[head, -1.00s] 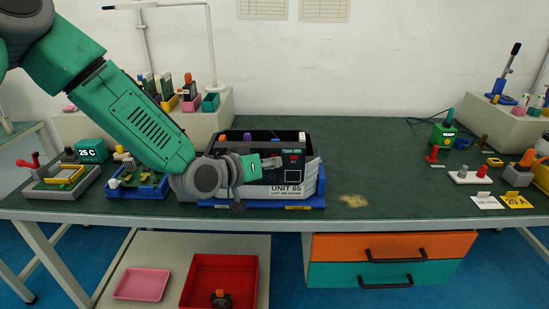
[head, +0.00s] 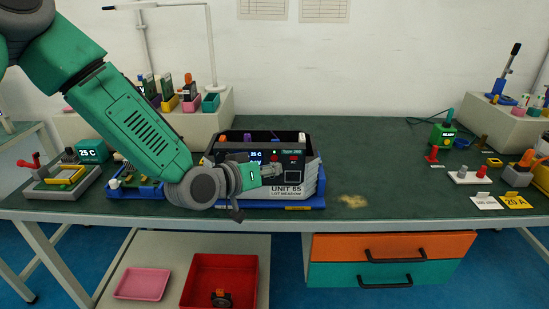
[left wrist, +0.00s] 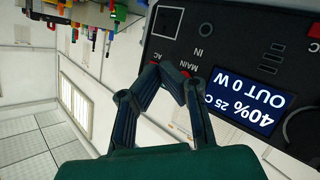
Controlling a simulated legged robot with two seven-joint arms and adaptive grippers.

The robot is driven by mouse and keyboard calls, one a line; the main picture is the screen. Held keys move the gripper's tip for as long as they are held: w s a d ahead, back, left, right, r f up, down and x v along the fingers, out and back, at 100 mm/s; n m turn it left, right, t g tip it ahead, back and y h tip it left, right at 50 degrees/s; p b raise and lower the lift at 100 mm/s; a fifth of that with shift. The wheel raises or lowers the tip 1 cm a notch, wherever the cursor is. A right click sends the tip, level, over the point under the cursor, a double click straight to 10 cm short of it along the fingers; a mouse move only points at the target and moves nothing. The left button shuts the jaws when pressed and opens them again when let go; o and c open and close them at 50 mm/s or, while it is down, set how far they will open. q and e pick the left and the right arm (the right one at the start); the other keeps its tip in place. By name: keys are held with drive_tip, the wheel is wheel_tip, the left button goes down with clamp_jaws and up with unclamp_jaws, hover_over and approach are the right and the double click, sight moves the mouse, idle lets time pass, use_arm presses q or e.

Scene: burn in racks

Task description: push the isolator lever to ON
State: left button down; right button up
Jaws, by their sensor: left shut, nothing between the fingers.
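The black-fronted unit (head: 305,188) labelled UNIT 65 stands in a blue tray on the bench. My left gripper (head: 275,171) is shut and empty, just in front of its panel. The left wrist view shows its fingers (left wrist: 172,80) close together over the panel (left wrist: 225,60), near the MAIN and AC lettering; contact cannot be told. No part is clearly marked as the isolator lever. Levers in sight are a red-handled one (head: 34,161) at far left, a black-knobbed one (head: 511,62) at back right and an orange one (head: 528,158) at right. My right gripper is out of view.
The unit's lit display (left wrist: 244,102) reads 40%, 25 C, OUT 0 W. A blue fixture (head: 140,189) stands left of the unit, partly behind my arm. A green box (head: 443,134) reads READY. The bench right of the unit is mostly clear (head: 380,160).

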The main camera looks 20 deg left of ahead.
use_arm(q)
drive_tip(key=shift+s+d, duration=0.2)
drive_tip(key=shift+s, duration=0.55)
drive_tip(key=shift+s+d, duration=0.25)
drive_tip(key=shift+s, duration=0.5)
drive_tip(key=shift+s+d, duration=0.2)
drive_tip(key=shift+s, duration=0.55)
drive_tip(key=shift+s, duration=0.1)
drive_tip(key=s+d, duration=0.2)
drive_tip(key=s, duration=0.5)
drive_tip(key=shift+s, duration=0.25)
drive_tip(key=shift+d, duration=0.1)
drive_tip(key=s+a+f+g+y, duration=0.2)
drive_tip(key=s+a+f+g, duration=0.15)
drive_tip(key=s+f, duration=0.45)
drive_tip(key=s+a+f+g+y, duration=0.25)
drive_tip(key=s+f+g, duration=0.2)
drive_tip(key=f, duration=0.75)
drive_tip(key=s+a+f+g+y, duration=0.1)
drive_tip(key=s+a+f+g, duration=0.1)
drive_tip(key=s+a+f, duration=0.2)
drive_tip(key=s+a+f+g+y, duration=0.1)
drive_tip(key=s+a+f, duration=0.3)
drive_tip(key=s, duration=0.5)
drive_tip(key=shift+s+a+m+g, duration=0.15)
drive_tip(key=shift+a+m+g, duration=0.2)
drive_tip(key=shift+g, duration=0.35)
